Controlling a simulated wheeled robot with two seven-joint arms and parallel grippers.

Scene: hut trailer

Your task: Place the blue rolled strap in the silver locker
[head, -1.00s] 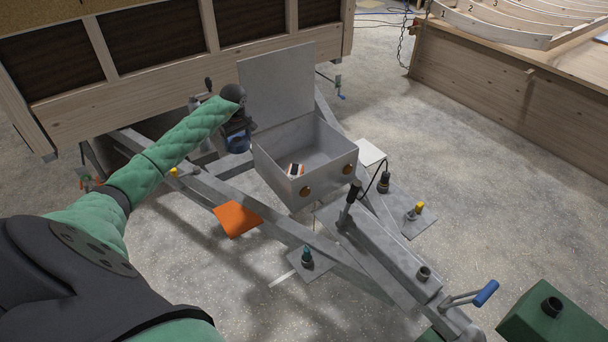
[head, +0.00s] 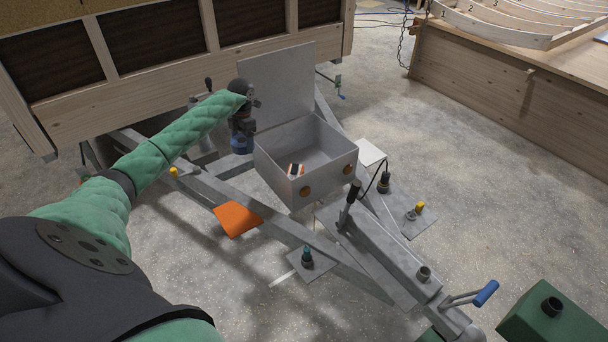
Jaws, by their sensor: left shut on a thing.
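The silver locker (head: 278,172) is an open grey metal box on the trailer frame, with its lid (head: 278,82) standing up at the back. My left gripper (head: 242,136) points down beside the locker's left wall, outside the box. It is shut on the blue rolled strap (head: 242,145), which shows at its lower end, near the height of the locker's rim. The fingers are small and dark here, so their grip on the strap is hard to make out. My right gripper is not in view.
An orange plate (head: 238,219) sits on the frame below the locker. A black-handled lever (head: 350,203) stands in front of the locker. A wooden hut wall (head: 180,70) rises behind. A green box (head: 555,322) is at the lower right.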

